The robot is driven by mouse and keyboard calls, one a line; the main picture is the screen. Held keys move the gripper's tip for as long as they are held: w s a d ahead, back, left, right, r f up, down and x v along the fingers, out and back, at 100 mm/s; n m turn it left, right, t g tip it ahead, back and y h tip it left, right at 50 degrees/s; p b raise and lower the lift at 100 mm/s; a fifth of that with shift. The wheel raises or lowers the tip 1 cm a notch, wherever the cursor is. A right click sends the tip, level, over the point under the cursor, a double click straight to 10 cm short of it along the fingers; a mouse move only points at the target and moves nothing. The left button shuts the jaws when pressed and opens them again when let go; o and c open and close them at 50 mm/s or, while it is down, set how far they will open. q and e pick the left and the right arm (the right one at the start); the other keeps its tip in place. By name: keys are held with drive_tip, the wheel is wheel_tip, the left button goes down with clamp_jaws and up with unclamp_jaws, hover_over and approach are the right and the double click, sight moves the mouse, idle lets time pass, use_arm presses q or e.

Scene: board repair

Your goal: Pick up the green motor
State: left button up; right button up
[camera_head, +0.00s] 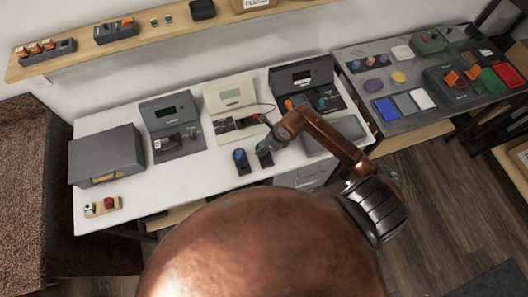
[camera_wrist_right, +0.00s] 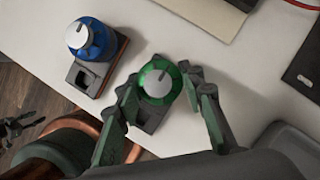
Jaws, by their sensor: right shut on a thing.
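The green motor (camera_wrist_right: 159,83) shows in the right wrist view as a green body with a round silver top. It stands upright over a dark holder (camera_wrist_right: 148,117). My right gripper (camera_wrist_right: 160,91) is shut on it, one finger on each side. In the head view the gripper (camera_head: 265,148) is at the front edge of the white table, and the motor (camera_head: 263,153) is mostly hidden by it. A blue motor (camera_wrist_right: 90,39) stands in its own dark holder to the left, apart from the gripper.
The white table (camera_head: 205,180) holds several grey and cream devices along its back. A small wooden board (camera_head: 103,207) with two knobs lies at front left. A grey table (camera_head: 378,86) with coloured pads stands at right. The white surface left of the blue motor is clear.

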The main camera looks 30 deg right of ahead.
sight(264, 160)
drive_tip(key=shift+r, duration=0.1)
drive_tip(key=shift+w+r, duration=0.1)
drive_tip(key=shift+r, duration=0.3)
wheel_tip(264, 160, up, 2)
drive_tip(key=shift+r, duration=0.15)
drive_tip(key=s+a+r, duration=0.6)
drive_tip(key=s+r, duration=0.3)
drive_tip(key=s, duration=0.3)
drive_tip(key=shift+s+a+r, duration=0.2)
drive_tip(key=shift+a+r, duration=0.2)
